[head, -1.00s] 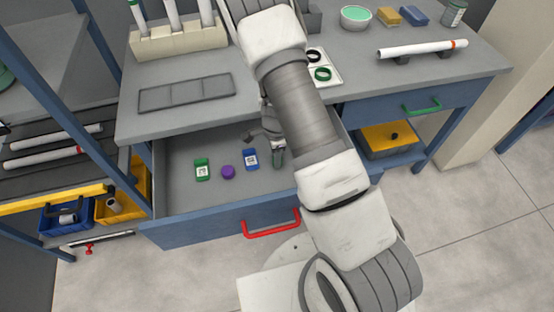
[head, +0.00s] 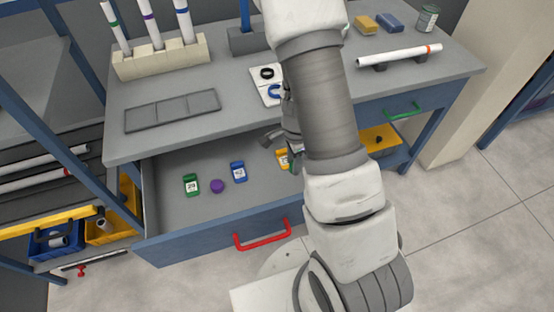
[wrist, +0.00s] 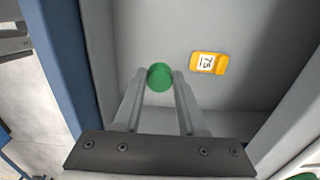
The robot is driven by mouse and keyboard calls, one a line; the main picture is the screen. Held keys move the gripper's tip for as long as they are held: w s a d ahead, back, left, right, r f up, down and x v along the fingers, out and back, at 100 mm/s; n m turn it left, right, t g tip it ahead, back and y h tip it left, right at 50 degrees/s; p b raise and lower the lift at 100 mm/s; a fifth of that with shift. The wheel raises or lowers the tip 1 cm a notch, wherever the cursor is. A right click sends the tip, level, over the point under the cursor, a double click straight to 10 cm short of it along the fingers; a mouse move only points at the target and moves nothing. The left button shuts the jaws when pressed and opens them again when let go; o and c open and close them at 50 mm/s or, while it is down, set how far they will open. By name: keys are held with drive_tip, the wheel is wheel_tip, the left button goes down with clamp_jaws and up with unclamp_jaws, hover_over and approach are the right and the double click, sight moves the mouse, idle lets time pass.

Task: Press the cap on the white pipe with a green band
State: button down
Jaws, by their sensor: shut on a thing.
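The white pipe with a green band (head: 116,28) stands upright in the left slot of the beige rack (head: 160,62) on the bench. A round green cap (wrist: 160,77) is between my fingertips in the wrist view. My gripper (wrist: 161,83) is shut on it, over the open drawer (head: 185,225). In the head view my arm hides the cap and most of the gripper. The gripper is well to the right of the pipe and lower.
Pipes with purple (head: 150,26) and blue (head: 184,22) bands stand in the same rack. The drawer holds a purple cap (head: 217,186) and green, blue and orange tags (wrist: 209,63). A grey mat (head: 172,110) and a partly hidden ring tray (head: 257,82) lie on the bench.

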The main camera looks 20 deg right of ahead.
drive_tip(key=shift+s+d+r+p, duration=0.3)
drive_tip(key=shift+r+p, duration=0.1)
drive_tip(key=shift+r, duration=0.25)
drive_tip(key=shift+s+d+r+p, duration=0.25)
drive_tip(key=shift+d+r+p, duration=0.1)
drive_tip(key=shift+r, duration=0.25)
wheel_tip(320, 180, up, 8)
drive_tip(key=p, duration=0.7)
drive_tip(key=shift+f, duration=0.25)
drive_tip(key=shift+a, duration=0.1)
drive_tip(key=w+a+r+n, duration=0.6)
drive_tip(key=a+r+n, duration=0.1)
drive_tip(key=n, duration=1.1)
drive_tip(key=shift+w+a+r, duration=0.25)
drive_tip(key=shift+w+a, duration=0.1)
